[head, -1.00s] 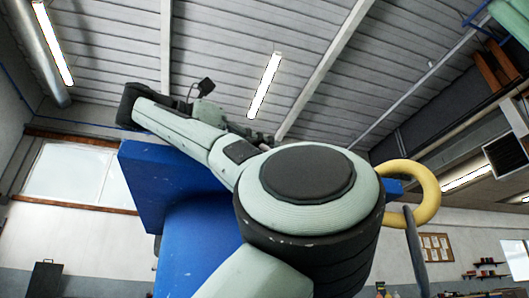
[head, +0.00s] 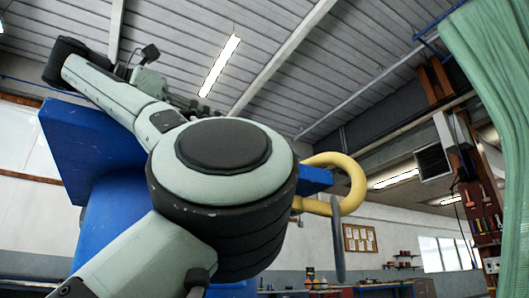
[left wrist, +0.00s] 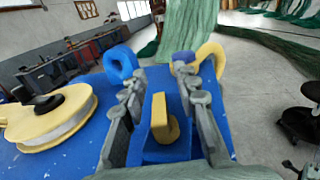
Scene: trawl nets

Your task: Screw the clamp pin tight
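My left gripper (left wrist: 159,76) shows in the left wrist view with its two grey fingers apart. Between and below the fingers is a yellow hook-shaped piece (left wrist: 160,122) over a blue surface; I cannot tell whether either finger touches it. Past the fingertips are a blue ring (left wrist: 121,63) at the left and a yellow curved loop (left wrist: 213,56) at the right. In the head view a yellow loop (head: 352,177) with a grey, flat hanging piece (head: 338,240) shows right of my arm. I cannot make out the clamp pin for certain. My right gripper is not in view.
A large blue structure (head: 95,150) stands behind my arm in the head view. A yellow pulley-like disc (left wrist: 50,122) lies on blue at the wrist view's left. Green netting (head: 497,70) hangs at the right. Open floor (left wrist: 280,100) lies at the right in the wrist view.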

